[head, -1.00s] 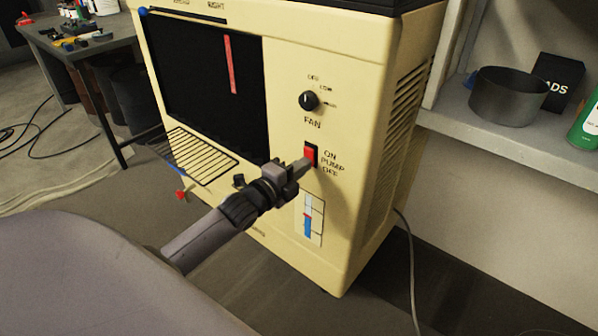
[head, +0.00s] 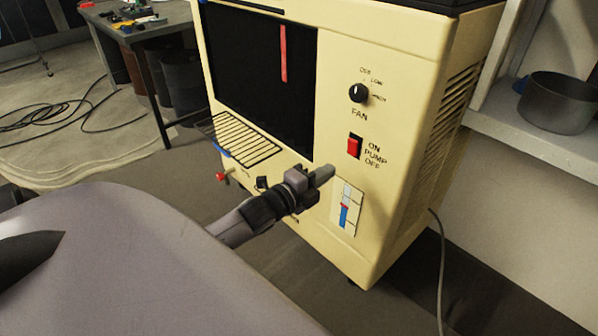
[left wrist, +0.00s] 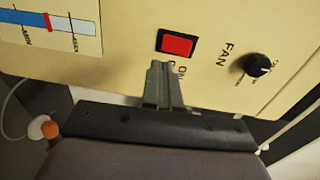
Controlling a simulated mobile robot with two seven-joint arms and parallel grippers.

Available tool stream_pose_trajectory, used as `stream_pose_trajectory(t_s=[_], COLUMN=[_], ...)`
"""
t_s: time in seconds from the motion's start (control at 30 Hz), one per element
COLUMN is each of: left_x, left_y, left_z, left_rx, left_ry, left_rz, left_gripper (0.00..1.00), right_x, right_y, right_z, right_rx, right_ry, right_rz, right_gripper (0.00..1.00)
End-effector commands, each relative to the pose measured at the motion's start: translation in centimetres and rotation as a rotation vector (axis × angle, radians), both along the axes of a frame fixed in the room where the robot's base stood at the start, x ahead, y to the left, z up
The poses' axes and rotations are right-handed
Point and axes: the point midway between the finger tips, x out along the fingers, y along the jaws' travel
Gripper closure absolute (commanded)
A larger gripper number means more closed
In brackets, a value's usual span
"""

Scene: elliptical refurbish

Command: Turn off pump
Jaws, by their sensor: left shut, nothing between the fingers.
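The red pump switch (head: 353,146) sits in a black frame on the front of the cream machine (head: 375,215). Its label reads ON, PUMP and OFF from top to bottom. The red part shows in the lower part of the frame, with black above it; I cannot tell for sure which way it is set. My left gripper (head: 328,173) is shut and empty, below and left of the switch and apart from it. In the left wrist view the fingertips (left wrist: 159,72) point at the panel just beneath the red switch (left wrist: 176,45). My right gripper is not in view.
A black fan knob (head: 358,93) is above the switch, and a blue and red level gauge (head: 346,212) is below it. A wire rack (head: 240,139) juts out at the left. A shelf with a metal pot (head: 556,103) stands at the right. A cable (head: 440,265) hangs behind the machine.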

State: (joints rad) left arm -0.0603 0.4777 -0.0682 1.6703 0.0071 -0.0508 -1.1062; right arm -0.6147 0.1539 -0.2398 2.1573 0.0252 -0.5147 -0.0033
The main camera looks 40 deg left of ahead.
Motion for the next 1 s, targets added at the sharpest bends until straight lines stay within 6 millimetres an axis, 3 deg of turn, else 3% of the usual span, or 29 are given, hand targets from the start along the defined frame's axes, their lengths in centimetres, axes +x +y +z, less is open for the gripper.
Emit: stream_pose_trajectory(t_s=[0.2,0.4,0.6,1.0], left_x=[-3.6,-5.9,-6.9,-7.0], left_y=[0.2,0.5,0.5,0.6], left_z=[-0.6,-1.0,-1.1,-1.1], left_rx=[-0.003,-0.002,-0.002,-0.001], left_ry=[0.003,0.003,0.000,0.000], left_rz=[0.000,0.001,0.000,0.000], left_gripper=[1.00,1.00,1.00,1.00], right_x=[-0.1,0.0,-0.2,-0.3], right_y=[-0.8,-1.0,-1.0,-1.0], right_z=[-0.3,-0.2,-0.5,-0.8], right_rx=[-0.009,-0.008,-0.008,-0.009], right_ry=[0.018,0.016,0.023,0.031], right_rz=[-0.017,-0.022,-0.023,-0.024], right_gripper=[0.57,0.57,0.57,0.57])
